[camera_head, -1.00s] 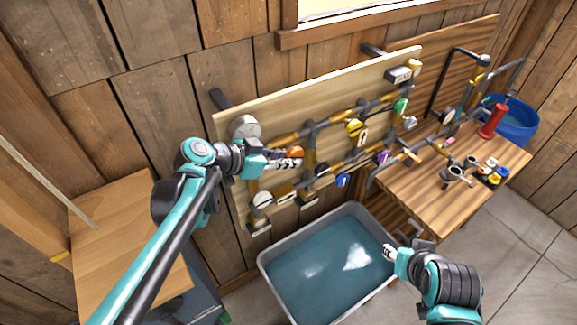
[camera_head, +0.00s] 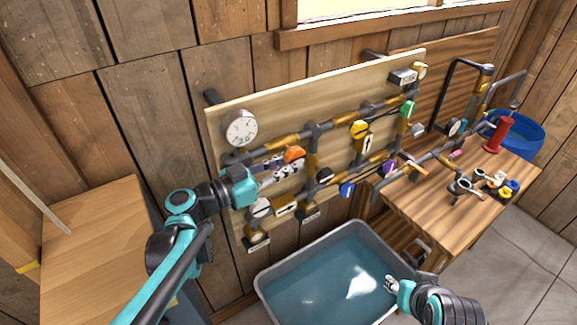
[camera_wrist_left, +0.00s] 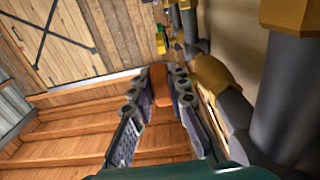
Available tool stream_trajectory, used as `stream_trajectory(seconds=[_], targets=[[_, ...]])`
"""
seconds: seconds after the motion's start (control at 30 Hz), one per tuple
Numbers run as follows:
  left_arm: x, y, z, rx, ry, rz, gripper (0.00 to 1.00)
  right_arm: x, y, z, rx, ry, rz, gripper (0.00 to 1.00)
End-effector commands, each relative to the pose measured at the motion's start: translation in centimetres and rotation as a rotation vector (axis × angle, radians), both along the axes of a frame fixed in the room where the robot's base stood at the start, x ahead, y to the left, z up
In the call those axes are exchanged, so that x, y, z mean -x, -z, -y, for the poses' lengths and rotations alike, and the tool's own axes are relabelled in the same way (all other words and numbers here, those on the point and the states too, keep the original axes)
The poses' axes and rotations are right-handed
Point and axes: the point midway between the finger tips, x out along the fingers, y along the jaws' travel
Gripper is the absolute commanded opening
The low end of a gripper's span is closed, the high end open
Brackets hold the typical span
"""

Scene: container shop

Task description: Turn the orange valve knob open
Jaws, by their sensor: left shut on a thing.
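The orange valve knob (camera_head: 293,155) sits on the upper pipe run of the board, below and right of the gauge. My left gripper (camera_head: 287,169) reaches it from the left and below. In the left wrist view, the knob (camera_wrist_left: 160,86) lies between the two fingers of my left gripper (camera_wrist_left: 166,90), which are shut on it. The fingers hide part of the knob in the head view. My right gripper (camera_head: 391,284) is over the right rim of the water tub, away from the board. Its fingers are too small to read.
A round gauge (camera_head: 241,128), a yellow knob (camera_head: 359,129), a green knob (camera_head: 407,109), a blue knob (camera_head: 346,190) and a purple knob (camera_head: 389,168) are on the board. A grey water tub (camera_head: 265,284) stands below. A wooden bench (camera_head: 425,204) is at right.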

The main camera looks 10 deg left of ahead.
Motion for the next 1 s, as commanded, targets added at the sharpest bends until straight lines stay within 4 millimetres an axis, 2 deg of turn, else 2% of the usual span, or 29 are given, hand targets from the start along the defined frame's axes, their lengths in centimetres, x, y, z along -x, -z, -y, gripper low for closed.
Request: stream_trajectory(seconds=[0.33, 0.37, 0.4, 0.43, 0.77, 0.87, 1.0], targets=[[0.0, -0.1, 0.0, 0.001, 0.000, 0.001, 0.00, 0.0, 0.0, 0.0, 0.000, 0.000, 0.000, 0.40], [0.0, -0.1, 0.0, 0.002, 0.000, 0.001, 0.20, 0.0, 0.0, 0.0, 0.000, 0.000, 0.000, 0.40], [0.0, -0.1, 0.0, 0.002, 0.000, 0.001, 0.31, 0.0, 0.0, 0.0, 0.000, 0.000, 0.000, 0.40], [0.0, 0.0, 0.0, 0.002, 0.000, 0.001, 0.36, 0.0, 0.0, 0.0, 0.000, 0.000, 0.000, 0.40], [0.1, 0.0, -0.1, 0.002, 0.000, 0.001, 0.36, 0.0, 0.0, 0.0, 0.000, 0.000, 0.000, 0.40], [0.7, 0.0, -0.9, 0.001, -0.003, 0.000, 0.36, 0.0, 0.0, 0.0, 0.000, 0.000, 0.000, 0.40], [2.5, 0.1, -2.7, 0.001, -0.007, 0.000, 0.36, 0.0, 0.0, 0.0, 0.000, 0.000, 0.000, 0.40]])
